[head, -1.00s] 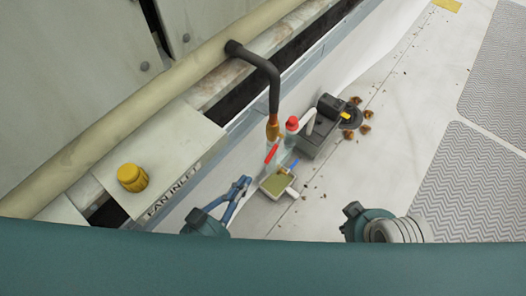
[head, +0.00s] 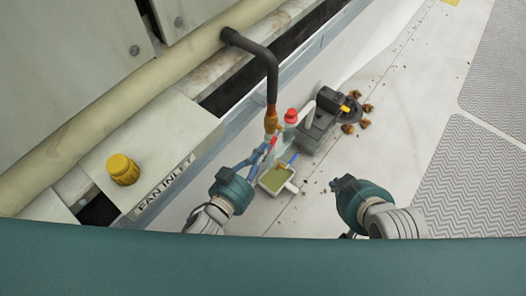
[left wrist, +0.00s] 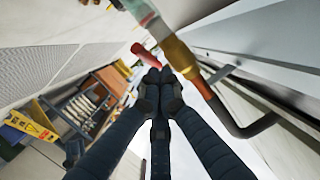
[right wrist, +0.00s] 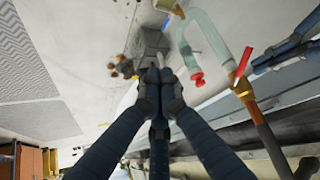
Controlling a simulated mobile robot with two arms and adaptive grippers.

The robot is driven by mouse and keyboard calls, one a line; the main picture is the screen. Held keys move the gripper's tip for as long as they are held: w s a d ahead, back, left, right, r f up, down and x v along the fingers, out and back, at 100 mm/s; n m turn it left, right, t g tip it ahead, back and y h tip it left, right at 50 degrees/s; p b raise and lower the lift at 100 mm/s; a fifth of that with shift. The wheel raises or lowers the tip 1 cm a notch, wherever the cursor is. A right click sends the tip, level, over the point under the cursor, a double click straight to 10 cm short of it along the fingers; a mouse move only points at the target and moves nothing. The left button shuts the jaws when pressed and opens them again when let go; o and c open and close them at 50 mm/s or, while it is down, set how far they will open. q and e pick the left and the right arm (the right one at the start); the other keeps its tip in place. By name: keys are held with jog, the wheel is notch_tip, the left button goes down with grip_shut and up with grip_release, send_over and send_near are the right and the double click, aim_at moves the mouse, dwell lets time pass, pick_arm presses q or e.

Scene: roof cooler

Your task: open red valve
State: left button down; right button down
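A red lever (head: 272,144) sits at a brass valve (head: 271,122) on the lower end of the dark bent pipe. The lever also shows in the right wrist view (right wrist: 243,65), beside the brass fitting, and in the left wrist view (left wrist: 146,54). My left gripper (head: 262,156) is close to the lever in the head view. In the left wrist view its fingertips are together just below the lever; contact is unclear. My right gripper (right wrist: 157,73) has its fingertips together and holds nothing; in the head view it is right of the tray.
A red-capped pale green pipe (head: 291,117) stands close beside the valve. A tray of greenish liquid (head: 281,180) with a blue handle is below it. A dark pump-like box (head: 318,122) and brown debris (head: 365,122) lie to the right. Floor further right is clear.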

jog(key=shift+w+a+r, duration=0.15)
jog(key=shift+w+r, duration=0.2)
jog(key=shift+w, duration=0.2)
